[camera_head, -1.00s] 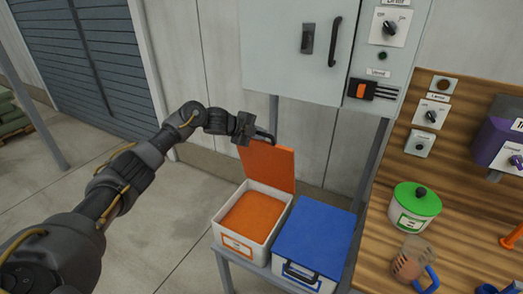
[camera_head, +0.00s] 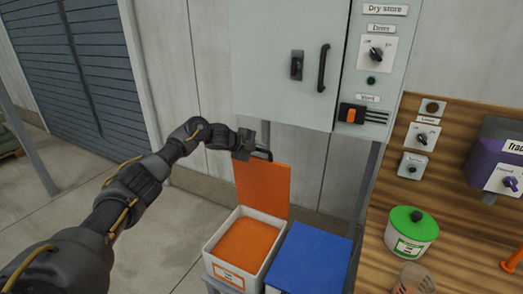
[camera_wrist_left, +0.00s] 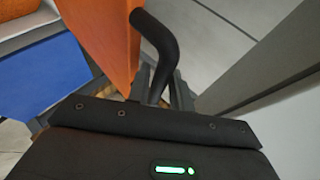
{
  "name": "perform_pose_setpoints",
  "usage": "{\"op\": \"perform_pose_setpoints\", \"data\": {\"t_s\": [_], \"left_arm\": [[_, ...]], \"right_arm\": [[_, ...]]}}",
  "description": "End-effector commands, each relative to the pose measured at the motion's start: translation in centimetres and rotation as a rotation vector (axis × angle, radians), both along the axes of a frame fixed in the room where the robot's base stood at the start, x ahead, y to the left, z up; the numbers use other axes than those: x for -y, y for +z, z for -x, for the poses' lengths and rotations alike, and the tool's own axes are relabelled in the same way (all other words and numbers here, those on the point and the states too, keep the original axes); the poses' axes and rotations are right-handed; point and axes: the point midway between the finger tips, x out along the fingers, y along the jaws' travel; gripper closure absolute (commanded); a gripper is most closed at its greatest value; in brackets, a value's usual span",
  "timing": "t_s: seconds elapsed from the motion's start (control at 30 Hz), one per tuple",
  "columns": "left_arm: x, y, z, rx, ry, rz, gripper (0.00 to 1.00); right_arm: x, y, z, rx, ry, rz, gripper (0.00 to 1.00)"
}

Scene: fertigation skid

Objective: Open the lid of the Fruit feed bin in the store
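The white bin (camera_head: 225,272) with an orange label holds orange contents (camera_head: 246,245); its label is too small to read. Its orange lid (camera_head: 262,188) stands open, about upright, at the back of the bin. The lid also shows in the left wrist view (camera_wrist_left: 105,35). My left gripper (camera_head: 250,150) is at the lid's top edge, shut on the black lid handle (camera_wrist_left: 158,45), which runs down between the fingers. The fingertips are partly hidden by the wrist housing. My right gripper is not in view.
A blue-lidded bin (camera_head: 310,260) stands right beside the orange one. A grey cabinet (camera_head: 285,60) marked "Dry store" hangs above. A green-lidded pot (camera_head: 410,235) and a clear scoop (camera_head: 412,280) are on the wooden bench at right.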

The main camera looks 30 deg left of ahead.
Motion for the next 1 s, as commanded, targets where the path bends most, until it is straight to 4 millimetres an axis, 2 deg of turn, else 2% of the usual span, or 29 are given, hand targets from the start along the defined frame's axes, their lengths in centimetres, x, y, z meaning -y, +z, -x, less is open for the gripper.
{"op": "perform_pose_setpoints", "data": {"t_s": [0.03, 0.1, 0.33, 0.47, 0.8, 1.0], "left_arm": [[0.0, 0.0, 0.0, 0.001, 0.0, 0.0, 0.71], [0.0, 0.0, 0.0, 0.001, 0.001, 0.0, 0.64], [0.0, 0.1, 0.0, 0.003, 0.001, 0.0, 0.64], [-0.4, 0.6, 0.6, 0.006, 0.002, 0.0, 0.64], [-3.1, 4.0, 5.6, 0.011, 0.007, -0.001, 0.64], [-3.8, 5.4, 7.6, 0.007, 0.003, 0.0, 0.64]], "right_arm": [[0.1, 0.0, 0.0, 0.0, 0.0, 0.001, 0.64], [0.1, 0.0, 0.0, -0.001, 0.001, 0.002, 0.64], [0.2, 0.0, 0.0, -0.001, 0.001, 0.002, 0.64], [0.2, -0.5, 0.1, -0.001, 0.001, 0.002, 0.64], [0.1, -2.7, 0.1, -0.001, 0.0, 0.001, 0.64], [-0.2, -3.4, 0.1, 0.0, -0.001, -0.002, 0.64]]}}
